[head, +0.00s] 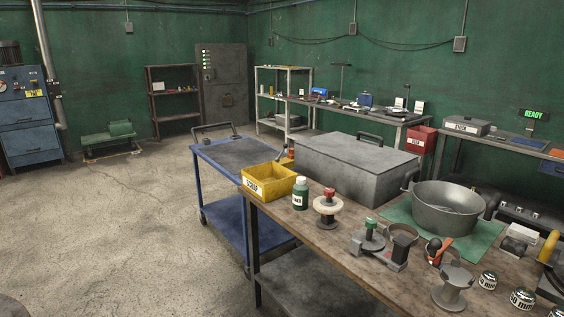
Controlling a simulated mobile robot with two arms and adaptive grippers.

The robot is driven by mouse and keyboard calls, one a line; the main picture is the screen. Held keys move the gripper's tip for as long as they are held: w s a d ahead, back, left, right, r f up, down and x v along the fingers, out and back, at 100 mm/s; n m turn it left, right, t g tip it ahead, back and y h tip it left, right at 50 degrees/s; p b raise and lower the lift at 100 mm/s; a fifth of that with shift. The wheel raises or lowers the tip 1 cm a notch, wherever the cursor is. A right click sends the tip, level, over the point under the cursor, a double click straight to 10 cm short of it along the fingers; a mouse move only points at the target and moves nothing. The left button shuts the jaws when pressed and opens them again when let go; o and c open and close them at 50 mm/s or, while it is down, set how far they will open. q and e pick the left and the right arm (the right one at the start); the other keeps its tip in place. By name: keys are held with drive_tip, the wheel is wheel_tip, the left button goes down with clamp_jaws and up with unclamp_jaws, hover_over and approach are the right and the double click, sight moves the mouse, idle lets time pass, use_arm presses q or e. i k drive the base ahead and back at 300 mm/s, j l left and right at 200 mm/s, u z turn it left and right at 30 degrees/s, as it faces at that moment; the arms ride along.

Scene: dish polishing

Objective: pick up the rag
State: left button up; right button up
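I cannot make out a loose rag in the head view. A flat green cloth or mat (487,244) lies on the wooden workbench (345,262) under a grey two-handled pot (447,207). I cannot tell whether it is the rag. Neither of my grippers shows in this view.
Shelves and tables line the green walls.

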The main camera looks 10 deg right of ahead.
sight(513, 248)
drive_tip(key=z, duration=1.8)
